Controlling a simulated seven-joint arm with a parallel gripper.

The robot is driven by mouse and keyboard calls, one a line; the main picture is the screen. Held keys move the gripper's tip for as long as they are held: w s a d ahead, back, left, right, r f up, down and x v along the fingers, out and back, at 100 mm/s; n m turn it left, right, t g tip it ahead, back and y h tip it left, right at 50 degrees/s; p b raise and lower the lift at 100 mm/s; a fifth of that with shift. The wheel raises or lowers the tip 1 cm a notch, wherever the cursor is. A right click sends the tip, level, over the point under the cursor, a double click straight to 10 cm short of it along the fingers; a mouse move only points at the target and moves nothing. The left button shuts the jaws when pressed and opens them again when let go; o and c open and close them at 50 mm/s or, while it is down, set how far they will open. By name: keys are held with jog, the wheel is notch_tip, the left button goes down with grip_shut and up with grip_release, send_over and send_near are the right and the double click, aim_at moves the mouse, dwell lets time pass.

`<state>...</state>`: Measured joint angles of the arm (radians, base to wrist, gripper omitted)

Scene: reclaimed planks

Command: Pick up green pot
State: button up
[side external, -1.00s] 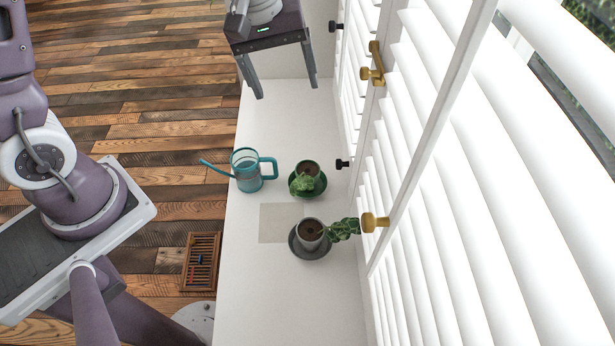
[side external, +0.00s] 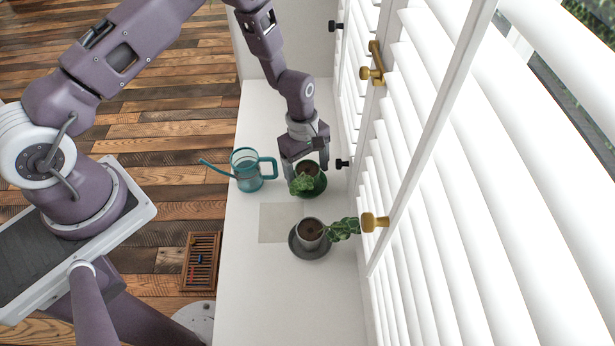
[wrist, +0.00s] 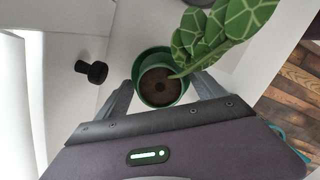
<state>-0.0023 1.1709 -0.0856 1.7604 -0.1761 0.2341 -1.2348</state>
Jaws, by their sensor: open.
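The green pot (wrist: 178,98) holds dark soil and a plant with large veined leaves (wrist: 213,32). It stands upright in a green saucer (side external: 321,188) on the white sill, and shows in the side external view partly behind my gripper. My gripper (side external: 307,178) points down at the pot, open. In the wrist view my gripper (wrist: 162,95) has one finger on each side of the pot, with gaps showing between fingers and pot. How deep the fingertips reach along the pot is hard to tell.
A grey pot (side external: 311,231) with a trailing plant stands in a dark saucer nearer the camera. A teal watering can (side external: 248,178) stands left of the green pot. Shutters with a black knob (side external: 342,164) and brass knobs line the right. A pale square (side external: 279,223) is bare.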

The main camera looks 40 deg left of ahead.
aim_at(308, 162)
grip_shut()
notch_tip(308, 162, up, 13)
dwell(0.9)
notch_tip(308, 162, down, 10)
jog(key=m, duration=0.4)
jog(key=shift+r+g, duration=0.25)
jog(key=shift+g, duration=0.05)
jog(key=shift+f, duration=1.45)
